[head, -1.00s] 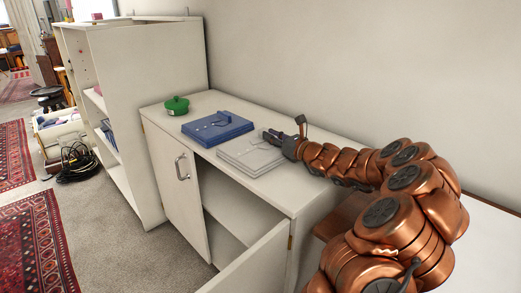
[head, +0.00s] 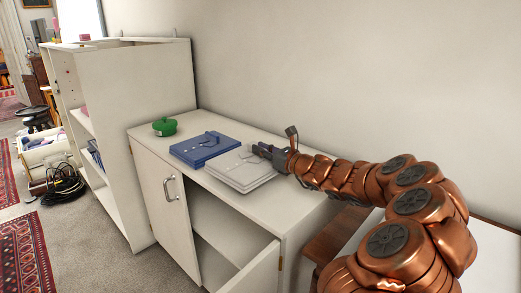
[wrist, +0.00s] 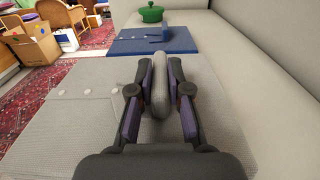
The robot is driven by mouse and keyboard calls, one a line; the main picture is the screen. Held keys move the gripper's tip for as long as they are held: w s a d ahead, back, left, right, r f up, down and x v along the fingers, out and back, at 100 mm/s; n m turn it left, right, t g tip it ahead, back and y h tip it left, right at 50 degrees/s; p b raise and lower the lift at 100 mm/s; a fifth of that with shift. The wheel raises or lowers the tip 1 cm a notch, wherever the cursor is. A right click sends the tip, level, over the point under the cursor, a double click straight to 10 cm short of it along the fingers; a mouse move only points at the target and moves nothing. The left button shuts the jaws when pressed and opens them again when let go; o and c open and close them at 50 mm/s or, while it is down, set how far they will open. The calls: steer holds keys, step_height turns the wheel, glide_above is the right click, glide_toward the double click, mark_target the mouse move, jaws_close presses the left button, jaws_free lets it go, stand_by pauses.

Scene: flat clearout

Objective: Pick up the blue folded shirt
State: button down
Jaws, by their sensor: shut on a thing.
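The blue folded shirt (head: 208,149) lies flat on the white cabinet top, between a green pot and a grey folded shirt (head: 238,172). It also shows in the wrist view (wrist: 140,47), ahead of my fingers and apart from them. My gripper (head: 260,151) is at the grey shirt, not the blue one. In the wrist view my gripper (wrist: 159,88) is shut on the grey shirt's raised ridge, which stands between the fingers. The grey shirt (wrist: 80,125) spreads out around and below the fingers. I cannot tell whether it is lifted off the top.
The green lidded pot (head: 164,127) stands beyond the blue shirt. The cabinet (head: 160,190) has an open door (head: 252,268) at the front. A taller white shelf unit (head: 130,110) stands to the left. The wall is close behind the cabinet top. Black cable (head: 62,190) lies on the floor.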

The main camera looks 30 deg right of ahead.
steer(key=s+a, duration=0.2)
steer(key=s, duration=0.4)
steer(key=s+a+r, duration=0.1)
steer(key=s+a, duration=0.1)
steer(key=s, duration=0.5)
steer(key=shift+a+r, duration=0.15)
steer(key=shift+a, duration=0.1)
